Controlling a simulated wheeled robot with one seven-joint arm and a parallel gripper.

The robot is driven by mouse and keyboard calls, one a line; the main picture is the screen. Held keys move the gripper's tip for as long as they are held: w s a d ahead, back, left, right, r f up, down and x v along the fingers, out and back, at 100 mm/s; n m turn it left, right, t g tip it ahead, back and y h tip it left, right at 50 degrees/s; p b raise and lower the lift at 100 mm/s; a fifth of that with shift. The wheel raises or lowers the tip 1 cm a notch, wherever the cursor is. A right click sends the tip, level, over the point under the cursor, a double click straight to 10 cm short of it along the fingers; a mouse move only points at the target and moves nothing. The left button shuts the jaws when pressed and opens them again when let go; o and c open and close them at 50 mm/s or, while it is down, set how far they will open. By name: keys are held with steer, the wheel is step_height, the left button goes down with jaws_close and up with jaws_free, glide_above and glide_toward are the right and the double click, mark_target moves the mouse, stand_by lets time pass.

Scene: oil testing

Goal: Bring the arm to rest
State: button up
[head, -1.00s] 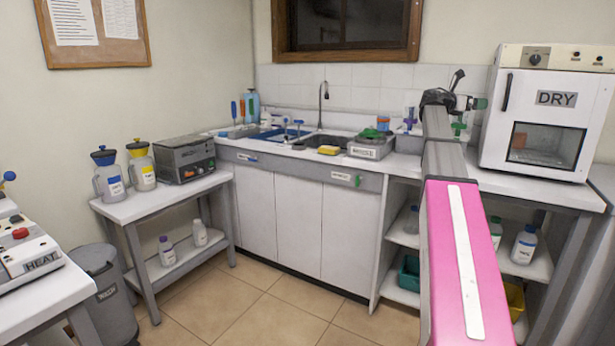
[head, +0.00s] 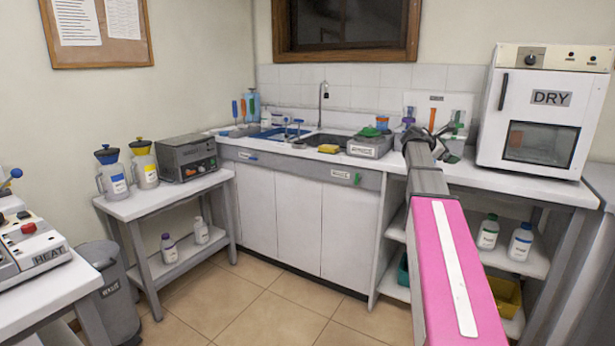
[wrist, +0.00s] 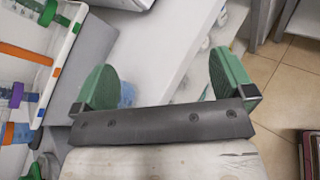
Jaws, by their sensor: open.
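My arm (head: 450,262), with a pink link and a white stripe, reaches from the lower right up to the worktop left of the dryer. My gripper (wrist: 164,84) shows two green finger pads spread wide apart in the wrist view, with nothing between them. In the head view the gripper (head: 448,155) is small and partly hidden behind my wrist, low over the worktop in front of a white rack (head: 411,102) with coloured tubes. The wrist view shows this rack (wrist: 72,42) at the left, beside and apart from the left finger.
The dryer (head: 538,110) stands close to the right of the gripper. Bottles (head: 521,241) and a yellow bin (head: 507,294) sit on shelves below. The tiled floor (head: 245,305) in front is clear.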

steer(key=s+a+f+m+y, duration=0.2)
steer(key=s+a+f, duration=0.3)
steer(key=f, duration=0.4)
steer(key=s+a+f+m+g+y, duration=0.1)
steer(key=s+a+f+m+y, duration=0.15)
steer(key=a+f, duration=0.5)
steer(key=s+a+f+m+y, duration=0.3)
steer(key=a+f, duration=0.1)
steer(key=f, duration=0.7)
steer(key=s+a+f+m+g+y, duration=0.3)
steer(key=s+a+f+m+y, duration=0.3)
steer(key=s+a+f, duration=1)
steer(key=s+a+m, duration=0.1)
steer(key=s+m, duration=0.2)
steer(key=shift+s+a+f, duration=0.15)
steer(key=shift+a+f, duration=0.1)
steer(key=shift+f, duration=0.05)
